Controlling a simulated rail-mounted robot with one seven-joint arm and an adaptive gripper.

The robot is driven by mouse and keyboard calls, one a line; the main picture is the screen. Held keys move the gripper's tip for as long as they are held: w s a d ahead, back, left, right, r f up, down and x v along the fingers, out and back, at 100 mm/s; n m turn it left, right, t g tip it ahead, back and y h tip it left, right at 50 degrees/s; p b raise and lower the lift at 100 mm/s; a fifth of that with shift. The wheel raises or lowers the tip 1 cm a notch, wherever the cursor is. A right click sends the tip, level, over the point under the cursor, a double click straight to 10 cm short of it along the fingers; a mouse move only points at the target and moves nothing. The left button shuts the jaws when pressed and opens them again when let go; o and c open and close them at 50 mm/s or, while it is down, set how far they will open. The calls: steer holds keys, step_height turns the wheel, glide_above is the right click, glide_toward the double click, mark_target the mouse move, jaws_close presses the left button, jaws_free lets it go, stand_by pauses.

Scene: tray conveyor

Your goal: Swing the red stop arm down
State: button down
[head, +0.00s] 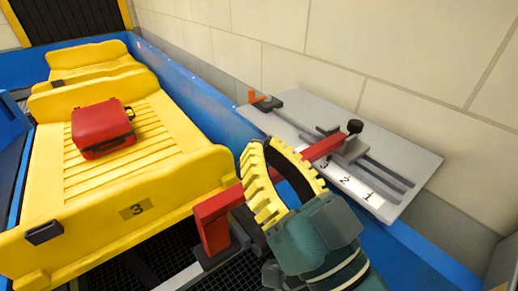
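The red stop arm (325,147) runs low and slanting from a grey mount beside the blue rail toward the lower left. It crosses the rail and ends in a thick red block (213,222) by the near corner of the yellow tray. My gripper (264,146), with yellow ribbed fingers and a teal body, is in front of the arm's middle and hides part of it. Its curved fingers come together at the tips, with a gap between them lower down. I cannot tell whether they touch the arm.
A grey slotted panel (405,158) numbered 1 to 3 has a black knob (355,126) and an orange piece (252,96). A tiled wall (420,65) bounds the right.

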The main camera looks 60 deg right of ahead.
stand_by(0.4)
step_height(320, 180, up, 5)
steer(key=p, duration=0.4)
steer(key=f+b+v, duration=0.1)
steer(key=b+v, duration=0.1)
steer(key=v, duration=0.8)
steer(key=shift+s+d+b, duration=0.25)
steer(key=shift+d+b, duration=0.05)
steer(key=shift+b, duration=0.05)
steer(key=w+a+r+n+t+y+p, duration=0.1)
steer(key=w+a+r+n+y+p, duration=0.3)
steer(key=r+p, duration=0.85)
steer(key=w+a+r+t+y+p, duration=0.1)
steer(key=w+a+r+y+p, duration=0.35)
steer(key=r+p, duration=0.75)
steer(key=w+a+r+n+t+y+p, duration=0.1)
steer(key=w+a+r+n+p, duration=0.2)
steer(key=w+a+r+p, duration=0.65)
steer(key=shift+g+h, duration=0.45)
steer(key=shift+g, duration=0.15)
steer(key=d, duration=0.2)
steer(key=d+r, duration=0.1)
steer(key=d, duration=0.1)
steer(key=shift+s+d, duration=0.1)
steer(key=shift+d, duration=0.2)
